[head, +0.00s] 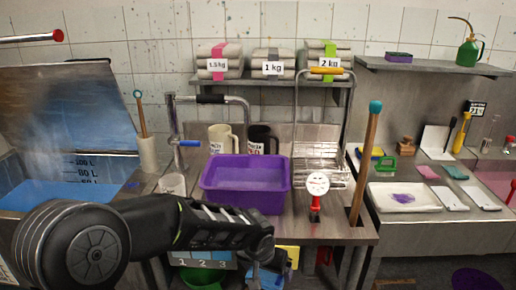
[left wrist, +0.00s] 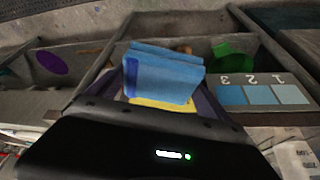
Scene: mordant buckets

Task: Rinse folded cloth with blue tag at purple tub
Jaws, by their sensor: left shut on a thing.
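The purple tub (head: 245,190) stands on the middle bench in the head view, under the metal tap. My left gripper (head: 270,268) is low in front of that bench, below and in front of the tub. It is shut on a folded blue cloth (left wrist: 165,75), whose left edge is a darker blue. The cloth shows only in part in the head view (head: 267,280). My right gripper is not in view.
A blue vat (head: 70,190) steams at left. A wire rack (head: 318,165), a dial gauge (head: 317,184) and a teal-topped stick (head: 367,150) stand right of the tub. A numbered 1-2-3 board (head: 200,260) and a green bowl (head: 203,278) are below the bench.

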